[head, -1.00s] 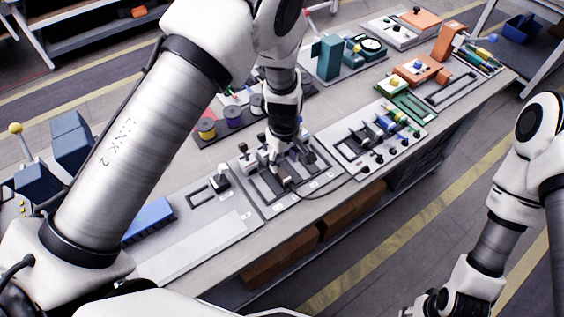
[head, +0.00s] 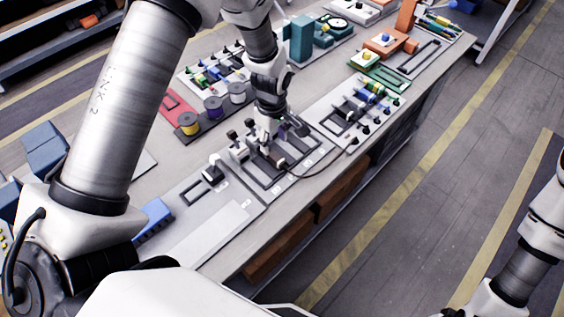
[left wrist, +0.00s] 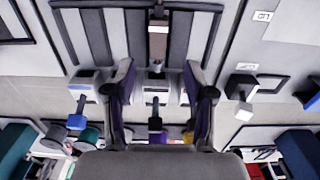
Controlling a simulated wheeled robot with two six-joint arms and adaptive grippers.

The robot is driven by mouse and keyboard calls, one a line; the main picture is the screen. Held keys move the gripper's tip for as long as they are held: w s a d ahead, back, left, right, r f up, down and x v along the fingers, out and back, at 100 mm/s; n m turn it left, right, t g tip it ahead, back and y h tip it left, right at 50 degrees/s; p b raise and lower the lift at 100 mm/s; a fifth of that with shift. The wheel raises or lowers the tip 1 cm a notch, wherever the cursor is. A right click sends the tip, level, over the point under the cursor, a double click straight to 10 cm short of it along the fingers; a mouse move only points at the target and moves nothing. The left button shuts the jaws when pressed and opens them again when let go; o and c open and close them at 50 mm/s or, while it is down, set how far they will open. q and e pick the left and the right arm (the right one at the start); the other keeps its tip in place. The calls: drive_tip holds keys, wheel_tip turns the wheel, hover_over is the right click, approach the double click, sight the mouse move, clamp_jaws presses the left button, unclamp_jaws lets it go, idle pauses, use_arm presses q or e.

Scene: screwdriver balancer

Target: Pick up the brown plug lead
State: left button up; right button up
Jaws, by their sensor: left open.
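The brown plug (head: 275,159) sits at the slotted grey fixture on the bench, partly hidden by my left gripper. Its thin dark lead (head: 318,173) curves right towards the neighbouring panel. My left gripper (head: 268,145) points down at the fixture, close to the plug; the head view does not show whether they touch. In the left wrist view my two fingers (left wrist: 161,95) stand apart with a clear gap. A dark upright piece (left wrist: 158,12) shows beyond them at the top; I cannot tell if it is the plug. My right gripper is mostly cut off at the bottom right.
A white-based black connector (head: 215,168) stands left of the fixture. Wire spools (head: 213,107) stand behind. The right panel (head: 357,112) carries several knobs and coloured parts. A blue block (head: 154,218) lies at the left. The floor right of the bench is clear.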

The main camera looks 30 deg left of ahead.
sight(276, 157)
use_arm(q)
drive_tip(key=f, duration=0.2)
drive_tip(key=f+p, duration=0.1)
drive_tip(key=f, duration=0.1)
drive_tip(key=f+p, duration=0.1)
drive_tip(key=f, duration=0.1)
drive_tip(key=shift+d+f, duration=0.2)
drive_tip(key=shift+d, duration=0.1)
drive_tip(key=shift+w+f, duration=0.1)
drive_tip(key=shift+f, duration=0.3)
clamp_jaws()
